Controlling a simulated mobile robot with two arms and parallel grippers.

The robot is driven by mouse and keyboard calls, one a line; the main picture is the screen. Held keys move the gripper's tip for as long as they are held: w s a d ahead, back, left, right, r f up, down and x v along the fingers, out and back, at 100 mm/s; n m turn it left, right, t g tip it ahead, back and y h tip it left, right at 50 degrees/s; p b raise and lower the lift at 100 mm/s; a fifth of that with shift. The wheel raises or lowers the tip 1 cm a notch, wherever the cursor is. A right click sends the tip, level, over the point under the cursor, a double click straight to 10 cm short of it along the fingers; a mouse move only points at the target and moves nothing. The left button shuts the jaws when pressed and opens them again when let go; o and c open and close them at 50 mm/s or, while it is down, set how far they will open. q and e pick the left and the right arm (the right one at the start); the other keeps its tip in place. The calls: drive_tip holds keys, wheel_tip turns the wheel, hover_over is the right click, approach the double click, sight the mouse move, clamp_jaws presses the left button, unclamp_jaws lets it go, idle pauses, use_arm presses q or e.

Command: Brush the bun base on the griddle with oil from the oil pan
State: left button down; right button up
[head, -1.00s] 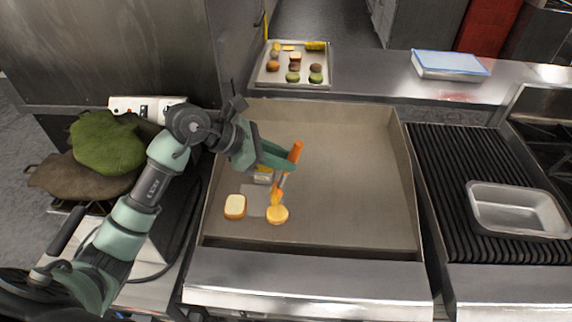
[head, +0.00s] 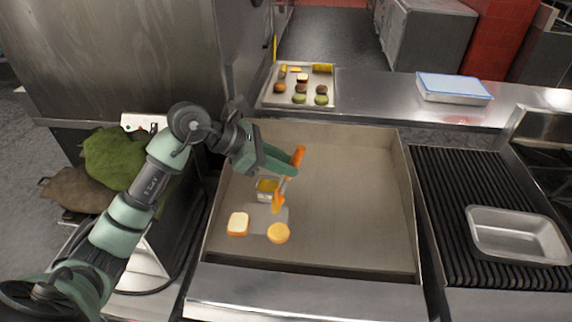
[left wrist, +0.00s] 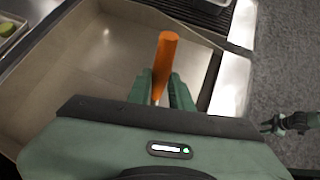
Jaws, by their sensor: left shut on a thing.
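My left gripper (head: 292,163) is shut on the orange handle of a brush (head: 279,201) and holds it over the left part of the griddle (head: 350,215). The handle also shows between the fingers in the left wrist view (left wrist: 165,60). The brush's orange head points down, between the oil pan and the round bun. The small metal oil pan (head: 266,196) with yellow oil stands on the griddle, just left of the brush. The round golden bun base (head: 278,232) lies below the brush head, apart from it in the picture.
A square bread slice (head: 238,223) lies left of the bun, with a grey patch between them. A tray (head: 270,100) of food stands behind the griddle. A ribbed grill (head: 450,215) with an empty metal pan (head: 515,228) is at right. The griddle's right half is clear.

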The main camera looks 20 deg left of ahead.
use_arm(q)
wheel_tip(320, 180, up, 8)
drive_tip(key=p, duration=0.4)
idle(0.4)
idle(0.8)
